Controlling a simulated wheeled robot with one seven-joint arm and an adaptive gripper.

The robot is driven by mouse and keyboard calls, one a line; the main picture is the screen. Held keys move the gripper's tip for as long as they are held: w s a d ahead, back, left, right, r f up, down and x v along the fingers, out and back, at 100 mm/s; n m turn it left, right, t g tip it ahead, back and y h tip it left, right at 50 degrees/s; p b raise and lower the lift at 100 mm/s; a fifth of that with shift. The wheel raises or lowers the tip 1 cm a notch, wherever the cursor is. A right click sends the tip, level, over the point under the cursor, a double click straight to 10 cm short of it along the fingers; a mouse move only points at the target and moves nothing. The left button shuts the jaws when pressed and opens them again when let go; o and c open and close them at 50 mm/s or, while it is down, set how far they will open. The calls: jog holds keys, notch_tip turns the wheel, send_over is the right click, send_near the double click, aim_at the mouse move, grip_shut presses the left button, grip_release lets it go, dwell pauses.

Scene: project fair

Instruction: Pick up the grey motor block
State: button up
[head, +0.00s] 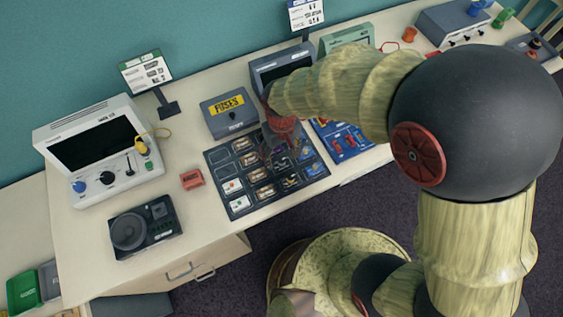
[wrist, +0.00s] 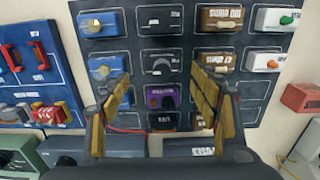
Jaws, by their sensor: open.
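A dark board (head: 222,158) with labelled cells holds small component blocks. In the wrist view, a dark grey piece (wrist: 160,66) with a lighter curved edge sits in the board's middle column; it may be the grey motor block, but its label is unreadable. My gripper (wrist: 161,80) is open and empty above the board, one finger on each side of this column. A purple block (wrist: 161,97) lies in the same column between the fingers. In the head view, my arm and gripper hide part of the board's back edge and middle.
Blue blocks (wrist: 101,23), brown resistor blocks (wrist: 222,18) and white blocks (wrist: 274,19) fill nearby cells. A grey FUSES box (head: 228,119) stands behind the board. A small red block (head: 191,179) lies to its left. A blue board (head: 345,141) lies to its right.

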aim_at(280, 158)
jog(key=f+b, duration=0.1)
jog(key=f, duration=0.3)
jog(key=shift+a+f, duration=0.1)
jog(key=shift+a, duration=0.1)
jog(key=shift+c, duration=1.1)
jog(key=c, duration=1.1)
jog(key=shift+o, duration=0.2)
